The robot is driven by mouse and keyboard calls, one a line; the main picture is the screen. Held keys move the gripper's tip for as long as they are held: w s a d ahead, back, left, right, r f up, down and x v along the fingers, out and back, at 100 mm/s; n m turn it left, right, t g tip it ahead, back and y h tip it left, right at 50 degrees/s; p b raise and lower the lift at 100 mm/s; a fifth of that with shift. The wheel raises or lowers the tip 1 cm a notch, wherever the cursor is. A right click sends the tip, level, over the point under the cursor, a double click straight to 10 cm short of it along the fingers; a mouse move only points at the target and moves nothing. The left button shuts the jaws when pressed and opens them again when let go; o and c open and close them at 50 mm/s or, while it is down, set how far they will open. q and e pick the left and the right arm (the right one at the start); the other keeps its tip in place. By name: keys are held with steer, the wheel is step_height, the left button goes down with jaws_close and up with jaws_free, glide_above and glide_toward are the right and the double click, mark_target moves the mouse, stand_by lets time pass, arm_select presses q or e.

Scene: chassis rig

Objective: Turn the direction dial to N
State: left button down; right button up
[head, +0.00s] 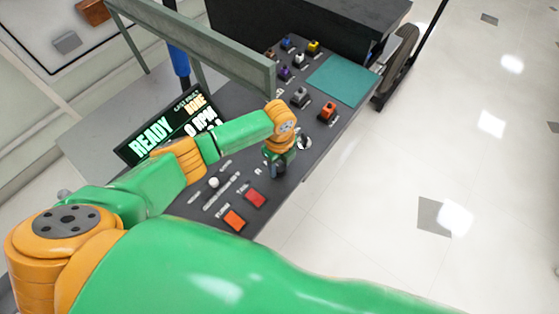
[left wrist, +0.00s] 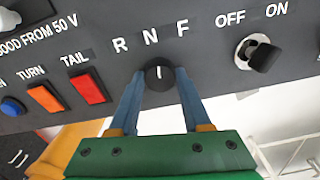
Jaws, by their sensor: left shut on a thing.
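The direction dial (left wrist: 158,77) is a small black round knob on the dark panel, below the letters R, N and F in the left wrist view. Its short white mark points nearly straight up in that picture, roughly toward the N (left wrist: 151,36). My left gripper (left wrist: 160,74) has its two blue fingers on either side of the dial and is shut on it. In the head view my left gripper (head: 277,168) is down at the panel and hides the dial. My right gripper is not in view.
An OFF/ON knob (left wrist: 257,54) sits right of the dial. Red TAIL (left wrist: 86,87) and orange TURN (left wrist: 44,98) buttons sit left. A READY display (head: 172,125) and a grey frame bar (head: 195,45) stand behind the panel (head: 340,119). Open floor lies to the right.

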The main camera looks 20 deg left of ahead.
mark_target(279, 167)
arm_select(q)
steer(key=shift+n, duration=0.7)
steer(key=shift+p, duration=0.35)
steer(key=shift+c, duration=1.8)
jaws_free()
step_height(279, 167, up, 7)
steer(key=shift+r, duration=0.1)
